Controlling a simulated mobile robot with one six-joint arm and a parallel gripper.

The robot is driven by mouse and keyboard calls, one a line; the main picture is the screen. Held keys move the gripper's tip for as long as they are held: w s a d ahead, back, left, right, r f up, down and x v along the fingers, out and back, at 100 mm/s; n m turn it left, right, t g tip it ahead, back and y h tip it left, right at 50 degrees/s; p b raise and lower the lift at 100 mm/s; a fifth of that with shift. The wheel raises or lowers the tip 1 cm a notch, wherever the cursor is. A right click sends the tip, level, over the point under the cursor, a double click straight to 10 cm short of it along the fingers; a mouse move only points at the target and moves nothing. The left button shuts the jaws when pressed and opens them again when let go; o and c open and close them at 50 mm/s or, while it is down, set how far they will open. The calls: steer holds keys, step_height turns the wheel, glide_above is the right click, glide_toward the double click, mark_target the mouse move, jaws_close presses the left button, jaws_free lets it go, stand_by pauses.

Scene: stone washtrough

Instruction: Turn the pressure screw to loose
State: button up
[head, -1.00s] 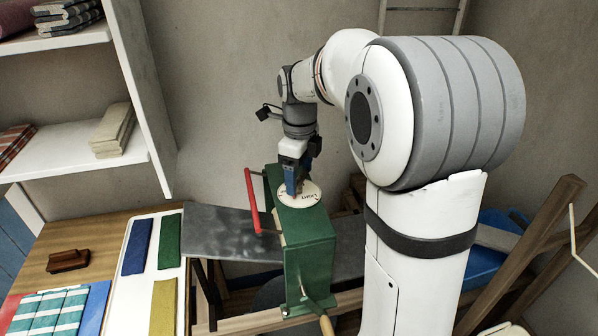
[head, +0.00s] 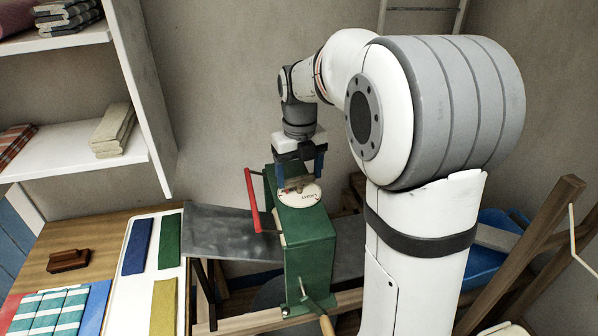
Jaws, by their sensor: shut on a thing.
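The green mangle frame (head: 306,250) stands at the middle, with a red bar (head: 252,200) along its left side. On its top is a round white dial plate (head: 312,195) with small dark lettering that I cannot read clearly. My gripper (head: 300,181) points straight down over this dial. Its two blue fingers stand left and right of the pressure screw's small brownish grip (head: 299,183) and are shut on it. The screw's setting cannot be read, as the fingers and grip hide part of the dial.
A grey metal board (head: 220,232) extends left of the mangle. A wooden-handled crank (head: 325,322) juts out at the front. A wooden table (head: 100,235) holds folded cloths and a brown brush (head: 68,260). White shelves (head: 80,165) stand at the upper left.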

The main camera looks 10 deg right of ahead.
mark_target(299, 177)
steer(key=shift+r, duration=0.1)
stand_by(0.3)
steer(key=o, duration=1)
steer(key=shift+r, duration=3.85)
